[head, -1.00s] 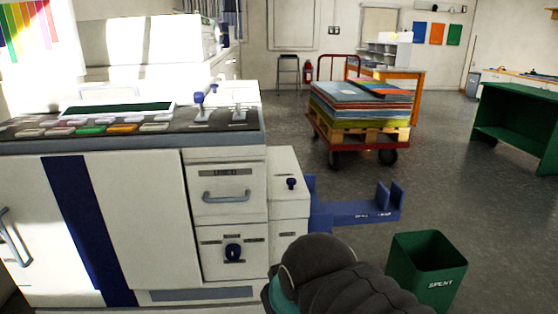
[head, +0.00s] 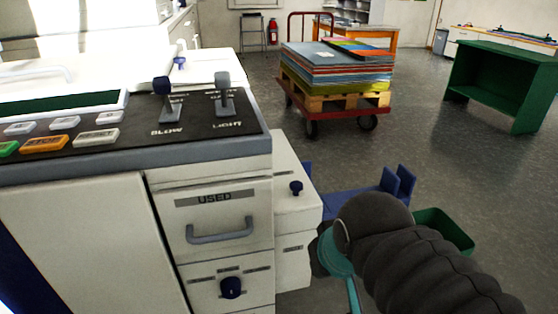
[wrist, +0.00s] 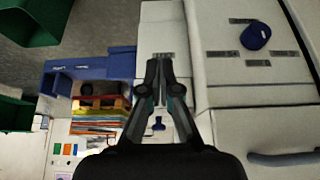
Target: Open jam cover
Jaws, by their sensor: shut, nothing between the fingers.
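The pale machine (head: 100,220) fills the left of the head view. No label reading jam is legible, so I cannot tell for sure which part is the jam cover. A low side box (head: 292,215) on its right end carries a small blue knob (head: 296,188). The front panel under the USED drawer (head: 215,212) has a larger blue knob (head: 231,288), also seen in the wrist view (wrist: 256,36). My gripper (wrist: 158,64) is shut and empty, its tips in front of the side box's labelled face. In the head view my arm hides most of it.
A blue bracket (head: 345,203) juts out right of the side box, with a green bin (head: 445,228) beyond, partly behind my arm. A red cart (head: 340,110) with stacked sheets and a green table (head: 505,85) stand farther back. Open floor lies between.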

